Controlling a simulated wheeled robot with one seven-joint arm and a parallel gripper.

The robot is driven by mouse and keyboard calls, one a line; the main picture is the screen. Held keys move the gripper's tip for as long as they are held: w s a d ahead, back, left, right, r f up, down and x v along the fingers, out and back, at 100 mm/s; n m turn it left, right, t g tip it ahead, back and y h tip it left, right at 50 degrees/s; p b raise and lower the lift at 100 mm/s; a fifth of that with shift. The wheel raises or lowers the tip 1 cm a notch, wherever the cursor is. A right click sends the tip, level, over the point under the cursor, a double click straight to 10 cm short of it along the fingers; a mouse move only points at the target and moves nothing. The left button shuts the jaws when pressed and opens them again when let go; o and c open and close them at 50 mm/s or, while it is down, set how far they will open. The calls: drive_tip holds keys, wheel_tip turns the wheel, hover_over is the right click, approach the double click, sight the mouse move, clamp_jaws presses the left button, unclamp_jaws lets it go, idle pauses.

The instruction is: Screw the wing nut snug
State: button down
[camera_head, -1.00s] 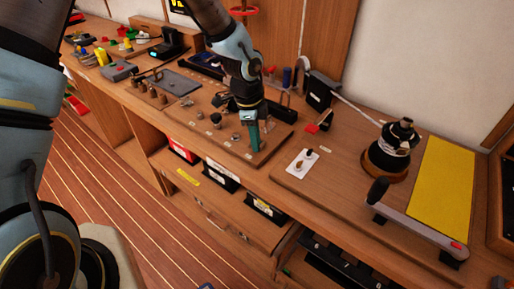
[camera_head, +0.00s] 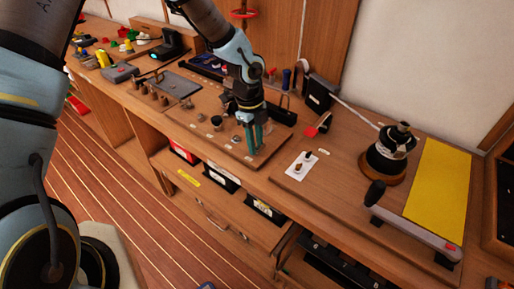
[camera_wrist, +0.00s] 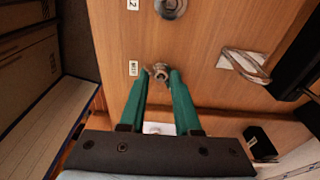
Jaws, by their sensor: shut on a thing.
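The wing nut (camera_wrist: 160,72) is a small grey metal piece on the wooden board (camera_wrist: 205,80) in the wrist view. It sits between the two green fingertips of my gripper (camera_wrist: 161,75), which is shut on it. In the head view my gripper (camera_head: 254,147) points down at the front right part of the board (camera_head: 205,125). The wing nut cannot be made out there behind the fingers. The stud under the nut and how far the nut is screwed down cannot be seen.
A round metal fitting (camera_wrist: 172,6) and a bent metal loop (camera_wrist: 245,64) are near my fingers. To the right stand a white plate with small pegs (camera_head: 296,172), a black winch (camera_head: 388,155) and a yellow mat (camera_head: 440,185). Several brown pegs (camera_head: 152,93) stand at the left.

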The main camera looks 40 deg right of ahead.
drive_tip(key=shift+c, duration=1.1)
unclamp_jaws()
drive_tip(key=shift+d+r, duration=0.1)
drive_tip(key=shift+r, duration=2.45)
